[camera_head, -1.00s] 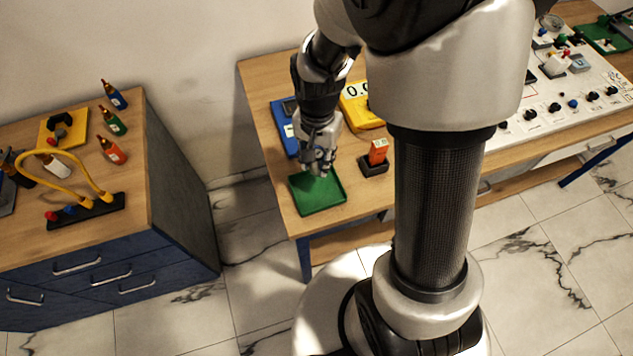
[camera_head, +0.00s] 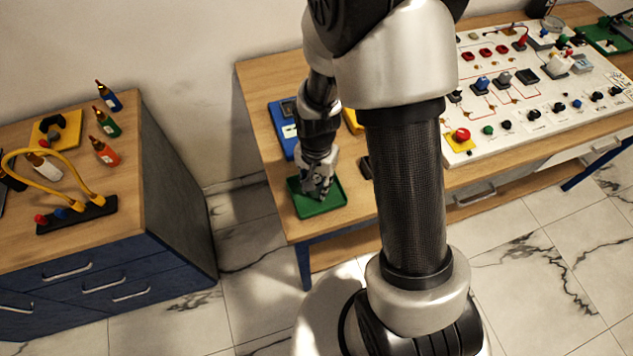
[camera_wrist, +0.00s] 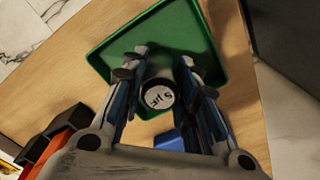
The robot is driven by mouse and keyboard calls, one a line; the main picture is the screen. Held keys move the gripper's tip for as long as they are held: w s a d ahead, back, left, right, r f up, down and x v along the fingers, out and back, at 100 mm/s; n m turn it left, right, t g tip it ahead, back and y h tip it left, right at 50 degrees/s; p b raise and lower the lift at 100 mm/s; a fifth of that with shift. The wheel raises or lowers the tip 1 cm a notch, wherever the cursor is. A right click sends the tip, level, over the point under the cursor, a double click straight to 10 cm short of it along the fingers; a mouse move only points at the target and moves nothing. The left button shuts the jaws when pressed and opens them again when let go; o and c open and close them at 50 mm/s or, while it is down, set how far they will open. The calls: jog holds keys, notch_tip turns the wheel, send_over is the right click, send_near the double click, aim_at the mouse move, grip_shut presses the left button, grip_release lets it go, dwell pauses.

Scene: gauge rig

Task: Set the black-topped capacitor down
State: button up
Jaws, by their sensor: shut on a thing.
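The capacitor (camera_wrist: 160,96) shows in the wrist view between my fingers, with a dark rim and a pale marked face toward the camera. My gripper (camera_wrist: 163,68) is shut on it. The green tray (camera_wrist: 206,92) lies beyond the fingertips, and the capacitor is over it. In the head view my gripper (camera_head: 316,194) is low over the green tray (camera_head: 338,206). The capacitor is hidden there by the fingers. I cannot tell whether it touches the tray floor.
A blue meter (camera_head: 283,122) lies behind the tray. A dark holder (camera_head: 365,167) stands right of it, partly hidden by my arm. The white circuit board (camera_head: 500,135) fills the bench's right side. The bench edge is close in front of the tray.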

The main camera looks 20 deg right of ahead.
jog(key=shift+f, duration=0.2)
jog(key=o, duration=1.1)
jog(key=shift+c, duration=0.2)
jog(key=shift+r, duration=0.1)
jog(key=s+r+n+t+p, duration=0.1)
jog(key=s+r+n+p, duration=0.1)
jog(key=r, duration=1)
jog(key=s+r+n+t+p, duration=0.1)
jog(key=s+r+n+p, duration=0.15)
jog(key=r, duration=0.95)
jog(key=s+r+n+t, duration=0.2)
jog(key=s+r+n, duration=0.2)
jog(key=s+r, duration=0.3)
jog(key=s, duration=0.3)
jog(key=shift+s+r+t+b, duration=0.3)
jog(key=shift+r+b, duration=0.1)
jog(key=shift+f+b, duration=0.6)
